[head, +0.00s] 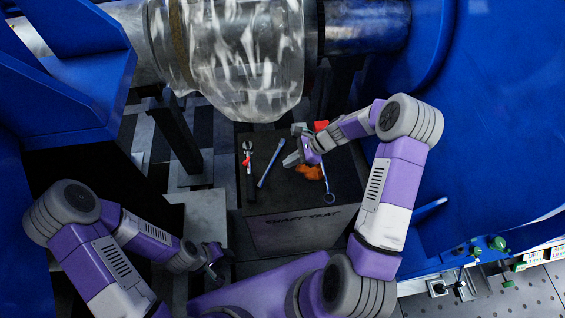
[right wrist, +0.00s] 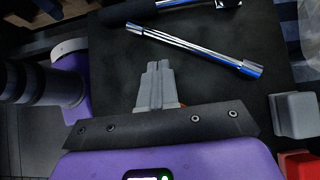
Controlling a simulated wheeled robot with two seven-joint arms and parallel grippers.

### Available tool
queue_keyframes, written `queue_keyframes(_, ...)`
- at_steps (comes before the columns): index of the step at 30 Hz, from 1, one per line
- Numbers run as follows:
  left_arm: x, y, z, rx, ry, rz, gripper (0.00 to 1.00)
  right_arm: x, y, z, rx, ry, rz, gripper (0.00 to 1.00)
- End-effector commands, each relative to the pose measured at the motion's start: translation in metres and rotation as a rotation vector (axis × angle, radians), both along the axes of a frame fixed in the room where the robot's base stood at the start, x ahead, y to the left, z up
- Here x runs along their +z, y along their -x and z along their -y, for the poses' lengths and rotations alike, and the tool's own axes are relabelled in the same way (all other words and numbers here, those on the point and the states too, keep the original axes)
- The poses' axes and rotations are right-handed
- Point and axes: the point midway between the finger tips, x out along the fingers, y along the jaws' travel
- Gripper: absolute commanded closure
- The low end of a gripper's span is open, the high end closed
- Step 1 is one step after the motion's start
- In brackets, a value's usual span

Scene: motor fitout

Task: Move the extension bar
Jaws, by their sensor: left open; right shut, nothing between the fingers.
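The extension bar (head: 270,163), a slim shiny bar, lies on the dark top of the box marked "SHAFT SEAT" (head: 245,215). It also shows in the right wrist view (right wrist: 195,52), just beyond my fingertips. My right gripper (head: 289,160) is over the box top, close to the right of the bar. Its fingers (right wrist: 158,66) are shut together with nothing between them and seem apart from the bar. My left gripper (head: 221,262) is open and empty, low at the left front of the box.
A tool with a red part (head: 247,160) lies left of the bar. An orange cloth (head: 309,173), a ring-ended wrench (head: 327,188), a red item (head: 320,126) and a grey block (right wrist: 293,115) are right of it. A large shaft casing (head: 235,60) hangs behind; blue walls flank the box.

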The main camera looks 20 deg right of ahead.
Motion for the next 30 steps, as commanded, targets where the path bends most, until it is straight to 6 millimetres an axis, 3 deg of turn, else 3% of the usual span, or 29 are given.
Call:
queue_keyframes(1, 0.009, 0.0, 0.0, 0.0, 0.0, 0.0, 0.57, 0.009, 0.0, 0.005, -0.001, 0.001, 0.001, 1.0)
queue_keyframes(6, 0.018, 0.0, 0.0, 0.0, 0.0, 0.0, 0.57, 0.019, 0.002, 0.016, 0.001, 0.0, -0.001, 1.0)
queue_keyframes(17, 0.018, 0.0, 0.0, 0.0, 0.0, 0.0, 0.57, 0.021, 0.003, 0.02, 0.002, -0.001, 0.0, 1.0)
queue_keyframes(23, 0.014, 0.0, 0.0, 0.0, 0.0, 0.0, 0.57, 0.018, 0.001, 0.015, 0.047, 0.02, 0.01, 0.72)
queue_keyframes(27, -0.001, 0.0, 0.0, 0.0, 0.0, 0.0, 0.57, 0.011, -0.006, 0.002, 0.194, 0.096, 0.039, 0.53)
queue_keyframes(30, -0.016, 0.0, 0.0, 0.0, 0.0, 0.0, 0.57, 0.005, -0.013, -0.009, 0.351, 0.189, 0.07, 0.53)
